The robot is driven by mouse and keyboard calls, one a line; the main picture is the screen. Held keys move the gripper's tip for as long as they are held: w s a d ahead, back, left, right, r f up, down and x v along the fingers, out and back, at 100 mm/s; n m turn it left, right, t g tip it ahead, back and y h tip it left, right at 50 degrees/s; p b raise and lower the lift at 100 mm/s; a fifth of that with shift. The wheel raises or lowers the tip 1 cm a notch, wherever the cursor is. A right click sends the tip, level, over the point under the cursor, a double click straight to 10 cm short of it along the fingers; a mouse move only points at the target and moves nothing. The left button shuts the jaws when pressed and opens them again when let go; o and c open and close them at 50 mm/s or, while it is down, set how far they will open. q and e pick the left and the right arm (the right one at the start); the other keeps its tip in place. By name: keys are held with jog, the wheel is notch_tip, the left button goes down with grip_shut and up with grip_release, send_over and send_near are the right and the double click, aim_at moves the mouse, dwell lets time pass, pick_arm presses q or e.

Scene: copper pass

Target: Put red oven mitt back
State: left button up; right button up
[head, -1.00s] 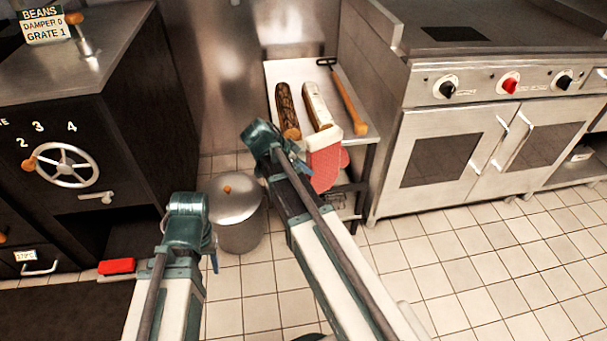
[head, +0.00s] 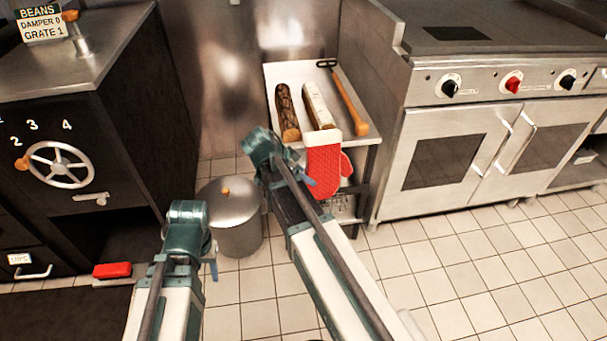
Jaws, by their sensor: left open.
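The red oven mitt (head: 324,172) has a pale cuff and shows cuff-up in front of the small steel table's (head: 357,151) front edge. I cannot tell whether it hangs there or is held. My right gripper (head: 307,182) is at the mitt's left edge in the picture, mostly hidden behind its own wrist; its jaws cannot be made out. My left gripper (head: 213,268) is open and points down, in front of the lidded steel bin (head: 238,235) and well left of the mitt.
A dark loaf-like item (head: 287,112), a pale long item (head: 317,106) and a wooden-handled tool (head: 347,104) lie on the small table. A steel oven (head: 440,150) stands right, a black roaster-like cabinet (head: 70,150) left. A red block (head: 112,270) sits low by it. The tiled floor at right is clear.

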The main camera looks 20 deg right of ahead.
jog(key=shift+r, duration=0.1)
jog(key=p+v, duration=1)
jog(key=v, duration=0.2)
jog(key=shift+r, duration=0.2)
jog(key=s+a+r+n+g+y+p, duration=0.1)
jog(key=s+a+r+n+y+p, duration=0.5)
jog(key=s+a+r+n+p, duration=0.9)
notch_tip(320, 180, up, 3)
jog(key=s+n+p, duration=0.2)
jog(key=n+p, duration=0.3)
jog(key=p, duration=0.2)
jog(key=shift+p, duration=0.35)
